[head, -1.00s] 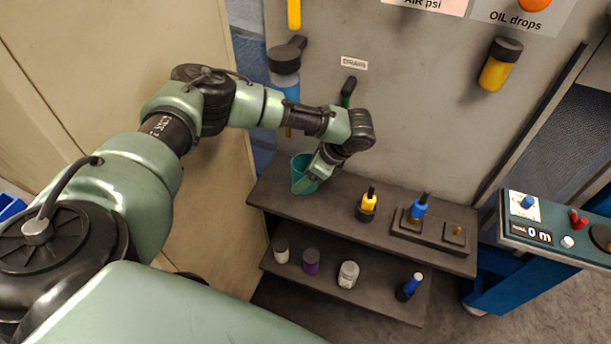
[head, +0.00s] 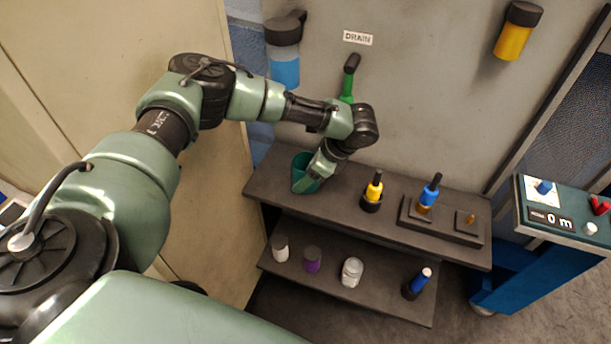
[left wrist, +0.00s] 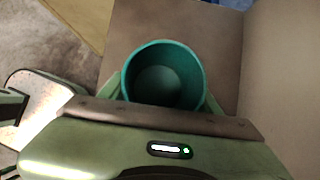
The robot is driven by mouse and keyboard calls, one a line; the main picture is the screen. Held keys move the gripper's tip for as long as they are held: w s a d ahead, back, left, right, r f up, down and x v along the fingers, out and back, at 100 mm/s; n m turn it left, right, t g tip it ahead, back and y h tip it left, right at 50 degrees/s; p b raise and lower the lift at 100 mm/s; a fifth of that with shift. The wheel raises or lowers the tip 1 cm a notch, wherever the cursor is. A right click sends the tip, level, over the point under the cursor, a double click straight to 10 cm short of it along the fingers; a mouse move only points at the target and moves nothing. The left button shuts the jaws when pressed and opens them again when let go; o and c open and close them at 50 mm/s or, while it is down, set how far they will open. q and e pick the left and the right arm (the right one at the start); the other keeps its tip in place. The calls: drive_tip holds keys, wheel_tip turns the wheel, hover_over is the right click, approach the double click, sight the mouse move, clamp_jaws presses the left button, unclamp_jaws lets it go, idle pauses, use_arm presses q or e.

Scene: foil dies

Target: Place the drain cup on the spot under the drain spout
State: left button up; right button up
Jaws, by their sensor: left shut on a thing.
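The drain cup is a teal, empty, open-topped cup (head: 303,172) at the left end of the upper shelf (head: 281,192). It also shows in the left wrist view (left wrist: 165,62), upright between the fingers. My left gripper (head: 313,182) is shut on the cup. The head view does not make clear whether the cup's base touches the shelf. A DRAIN label (head: 358,38) is on the wall panel, with a dark and green spout or valve (head: 350,75) below it. My wrist covers the area under it, and no marked spot shows. My right gripper is not in view.
Right of my gripper on the upper shelf stand a yellow bottle (head: 374,188) and a blue bottle (head: 430,192) in a dark holder. Several small bottles stand on the lower shelf (head: 380,295). A blue cart with a control panel (head: 565,212) is at right.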

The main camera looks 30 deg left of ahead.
use_arm(q)
drive_tip(key=shift+f, duration=0.1)
drive_tip(key=o, duration=1.4)
drive_tip(key=shift+o, duration=0.2)
